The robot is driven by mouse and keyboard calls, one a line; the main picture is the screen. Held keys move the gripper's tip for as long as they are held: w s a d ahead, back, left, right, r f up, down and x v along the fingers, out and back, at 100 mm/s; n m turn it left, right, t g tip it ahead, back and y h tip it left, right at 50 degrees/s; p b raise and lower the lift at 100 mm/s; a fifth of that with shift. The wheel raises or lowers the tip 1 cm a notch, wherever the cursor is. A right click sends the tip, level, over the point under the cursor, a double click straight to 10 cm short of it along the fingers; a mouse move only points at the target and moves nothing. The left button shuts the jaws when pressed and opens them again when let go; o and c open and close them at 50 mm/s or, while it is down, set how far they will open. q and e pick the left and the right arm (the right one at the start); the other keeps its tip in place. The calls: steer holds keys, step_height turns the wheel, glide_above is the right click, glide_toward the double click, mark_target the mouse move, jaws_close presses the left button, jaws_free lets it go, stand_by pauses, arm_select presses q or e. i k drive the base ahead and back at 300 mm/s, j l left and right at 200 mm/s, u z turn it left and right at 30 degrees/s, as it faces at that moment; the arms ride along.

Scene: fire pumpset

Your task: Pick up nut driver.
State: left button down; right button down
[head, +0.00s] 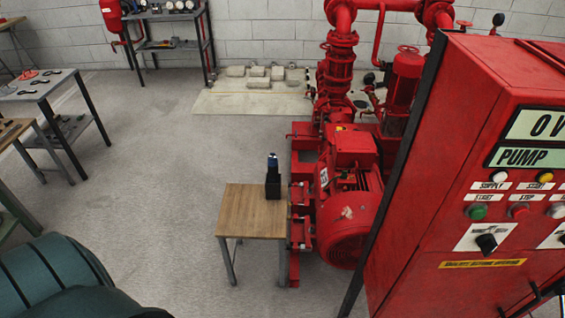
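A small dark tool with a blue upper part (272,162), which looks like the nut driver, stands upright in a black holder (273,187). The holder sits near the back right corner of a small wooden-topped table (243,212). The tool's lower part is hidden in the holder, and it is too small to make out in detail. Neither of my grippers can be made out in the head view, and nothing touches the tool.
A red pump and motor (346,215) stand close to the table's right side. A large red control cabinet (450,190) fills the right. Benches with tools (40,87) stand at the left. The grey floor (165,180) left of the small table is clear.

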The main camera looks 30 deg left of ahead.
mark_target(273, 164)
steer(key=u, duration=0.65)
steer(key=i+j+z, duration=0.25)
steer(key=j, duration=0.85)
steer(key=j+z, duration=0.25)
steer(key=j, duration=0.85)
steer(key=j+z, duration=0.25)
steer(key=j, duration=0.4)
steer(key=j+z, duration=0.3)
steer(key=j, duration=0.35)
steer(key=k+j+z, duration=0.1)
steer(key=j+z, duration=0.15)
steer(key=j, duration=0.4)
steer(key=i+j+z, duration=0.15)
steer(key=j+z, duration=0.2)
steer(key=j, duration=0.6)
steer(key=j+z, duration=0.35)
steer(key=j, duration=0.65)
steer(key=i+j, duration=0.1)
steer(key=j, duration=0.45)
steer(key=j+z, duration=0.15)
steer(key=j, duration=0.4)
steer(key=i, duration=0.05)
